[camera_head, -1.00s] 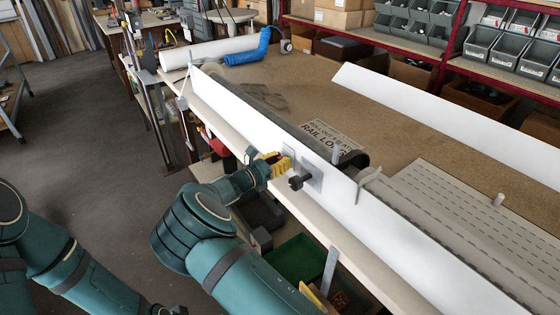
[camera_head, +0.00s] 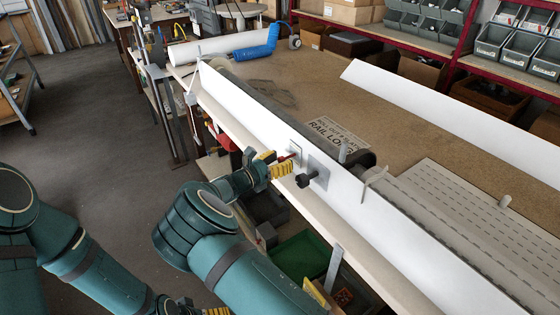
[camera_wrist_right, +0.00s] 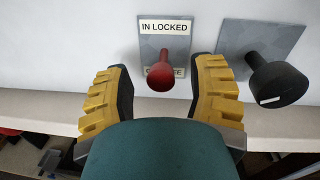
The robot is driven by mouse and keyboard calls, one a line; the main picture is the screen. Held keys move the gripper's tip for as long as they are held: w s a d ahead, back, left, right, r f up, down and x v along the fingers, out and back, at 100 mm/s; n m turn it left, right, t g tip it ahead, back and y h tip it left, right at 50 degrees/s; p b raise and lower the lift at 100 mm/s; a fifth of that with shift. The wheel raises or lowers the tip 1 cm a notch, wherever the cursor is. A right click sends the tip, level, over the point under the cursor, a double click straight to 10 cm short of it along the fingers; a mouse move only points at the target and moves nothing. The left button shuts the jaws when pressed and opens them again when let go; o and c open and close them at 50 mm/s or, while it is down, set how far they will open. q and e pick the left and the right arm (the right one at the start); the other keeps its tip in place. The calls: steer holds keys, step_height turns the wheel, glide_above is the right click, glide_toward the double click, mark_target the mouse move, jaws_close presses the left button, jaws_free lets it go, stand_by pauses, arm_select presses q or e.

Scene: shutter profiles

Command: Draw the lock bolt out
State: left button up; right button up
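The lock bolt's red knob (camera_wrist_right: 160,76) sticks out of a small plate (camera_wrist_right: 163,42) on a white upright panel. The plate's upper label reads "IN LOCKED"; the knob partly covers the lower one. The knob (camera_head: 290,157) also shows in the head view. My right gripper (camera_wrist_right: 163,95) is open, its yellow-padded fingers on either side of the knob and apart from it. In the head view the right gripper (camera_head: 274,166) is just in front of the panel. My left gripper (camera_head: 217,311) barely shows at the bottom edge; its fingers are mostly cut off.
A black knob (camera_wrist_right: 277,82) on a grey plate (camera_wrist_right: 252,42) stands close right of the red one. The white panel (camera_head: 240,108) runs along the bench edge. A green crate (camera_head: 302,259) is below the bench.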

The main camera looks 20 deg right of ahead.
steer(key=v, duration=1.2)
stand_by(0.3)
